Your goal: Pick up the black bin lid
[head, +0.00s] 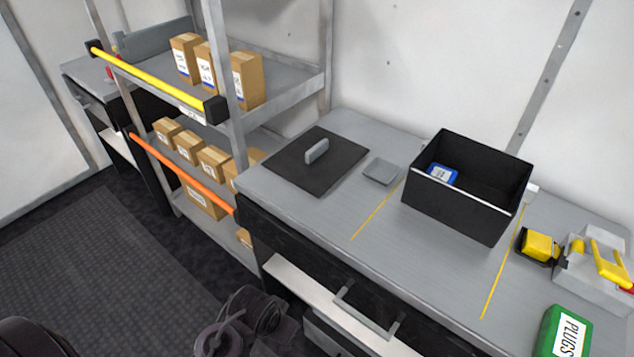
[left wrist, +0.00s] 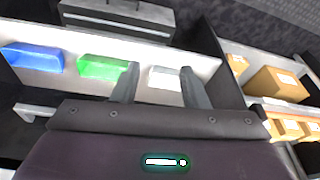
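The black bin lid (head: 295,167) is a flat dark square lying on the grey counter, left of the black bin. A grey upright handle (head: 317,151) stands on its middle. The black bin (head: 466,187) is open at the top, with a blue item (head: 442,174) inside. My left gripper (left wrist: 158,82) shows in the left wrist view with its two fingers apart and nothing between them. The lid does not show in that view. Dark parts of my arm are low in the head view, below the counter's front edge. My right gripper is not in view.
A shelf rack with cardboard boxes (head: 246,79), a yellow bar (head: 150,80) and an orange bar (head: 180,171) stands left of the counter. A small grey plate (head: 381,171) lies right of the lid. A drawer handle (head: 365,314) juts from the front.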

